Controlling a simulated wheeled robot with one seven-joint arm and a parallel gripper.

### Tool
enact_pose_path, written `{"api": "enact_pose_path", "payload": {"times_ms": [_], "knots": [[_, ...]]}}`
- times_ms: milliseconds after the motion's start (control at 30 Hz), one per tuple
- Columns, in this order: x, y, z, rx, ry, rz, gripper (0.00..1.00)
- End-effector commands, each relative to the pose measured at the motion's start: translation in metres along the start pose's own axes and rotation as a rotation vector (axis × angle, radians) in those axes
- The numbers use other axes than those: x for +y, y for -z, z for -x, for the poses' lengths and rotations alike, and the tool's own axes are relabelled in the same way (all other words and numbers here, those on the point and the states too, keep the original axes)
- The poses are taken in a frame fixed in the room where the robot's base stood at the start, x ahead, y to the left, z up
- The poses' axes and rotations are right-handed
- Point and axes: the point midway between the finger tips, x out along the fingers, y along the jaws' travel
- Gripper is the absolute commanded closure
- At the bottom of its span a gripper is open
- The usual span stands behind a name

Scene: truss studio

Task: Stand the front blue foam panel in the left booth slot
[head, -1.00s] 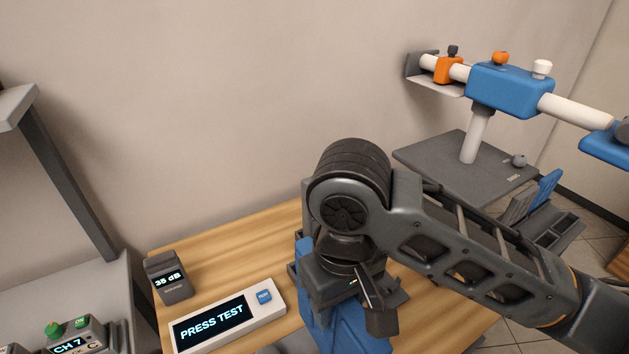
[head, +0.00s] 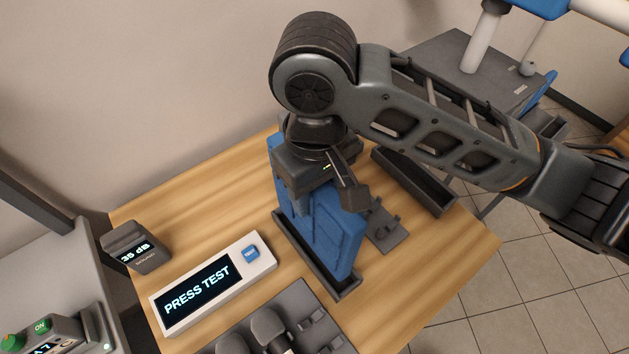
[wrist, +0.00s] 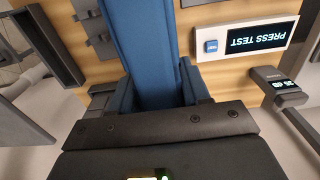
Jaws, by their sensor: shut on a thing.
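A blue foam panel (head: 338,248) stands upright near the middle of the wooden table in the head view. My gripper (head: 318,198) is shut on its upper part from above. In the wrist view the blue panel (wrist: 145,45) runs away from between the jaws. The panel's lower edge is at a long dark slot tray (head: 291,246), inside its rims. I cannot tell whether it rests on the tray's floor. A second long dark tray (head: 428,190) to the right looks empty. My gripper and wrist hide part of the panel's top.
A white PRESS TEST console (head: 212,283) with a blue button lies left of the panel. A 35 dB meter (head: 135,245) stands farther left. A grey tray (head: 285,318) with microphones is in front. A flat grey bracket plate (head: 388,232) lies between the two dark trays.

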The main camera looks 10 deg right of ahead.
Motion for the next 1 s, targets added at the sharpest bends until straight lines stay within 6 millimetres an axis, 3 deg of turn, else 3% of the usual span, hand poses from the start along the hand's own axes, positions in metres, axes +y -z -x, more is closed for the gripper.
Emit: {"api": "enact_pose_path", "payload": {"times_ms": [100, 300, 1000], "knots": [[0.0, 0.0, -0.018, 0.0, -0.001, 0.0, 1.0], [0.001, 0.0, -0.033, 0.001, -0.001, -0.001, 1.0], [0.0, 0.0, -0.034, 0.0, 0.0, -0.001, 1.0]]}}
